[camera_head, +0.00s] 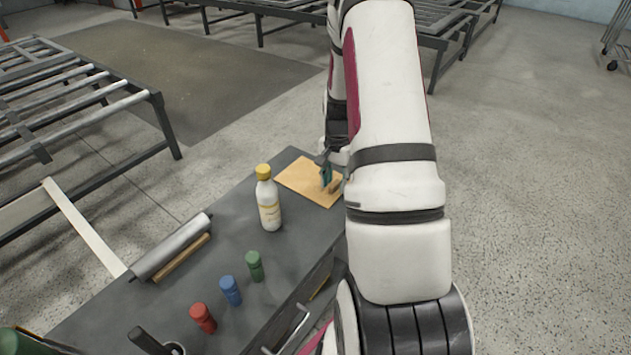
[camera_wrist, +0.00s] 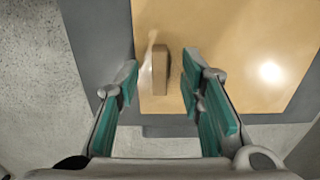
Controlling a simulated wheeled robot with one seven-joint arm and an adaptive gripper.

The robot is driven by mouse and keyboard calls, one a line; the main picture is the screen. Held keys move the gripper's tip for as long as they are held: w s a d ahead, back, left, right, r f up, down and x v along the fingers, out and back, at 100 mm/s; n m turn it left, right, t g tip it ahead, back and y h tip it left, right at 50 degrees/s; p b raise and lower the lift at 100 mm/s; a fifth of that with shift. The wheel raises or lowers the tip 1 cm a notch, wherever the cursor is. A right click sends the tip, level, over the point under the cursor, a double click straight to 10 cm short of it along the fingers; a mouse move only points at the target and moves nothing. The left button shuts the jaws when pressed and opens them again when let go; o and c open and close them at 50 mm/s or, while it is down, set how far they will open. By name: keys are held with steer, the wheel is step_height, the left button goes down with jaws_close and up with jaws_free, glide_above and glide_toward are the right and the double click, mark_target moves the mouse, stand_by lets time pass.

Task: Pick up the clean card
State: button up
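A flat tan board (camera_head: 303,180) lies at the far end of the dark table; it also fills much of the wrist view (camera_wrist: 235,45). A small beige block-like piece (camera_wrist: 160,70) is at the board's edge in the wrist view. I cannot tell whether the board or this piece is the clean card. My gripper (camera_wrist: 161,82) is open, its teal-padded fingers on either side of the small piece with gaps visible on both sides. In the head view my gripper (camera_head: 326,174) is over the board, partly hidden by my arm.
On the dark table (camera_head: 225,200) stand a white bottle with a yellow cap (camera_head: 268,200) and green (camera_head: 255,266), blue (camera_head: 230,291) and red (camera_head: 203,318) small bottles. A grey roll (camera_head: 172,247) lies at the left edge. Metal racks (camera_head: 70,95) stand beyond.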

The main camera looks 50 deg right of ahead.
steer(key=shift+f, duration=0.1)
steer(key=shift+c, duration=0.6)
jaws_close()
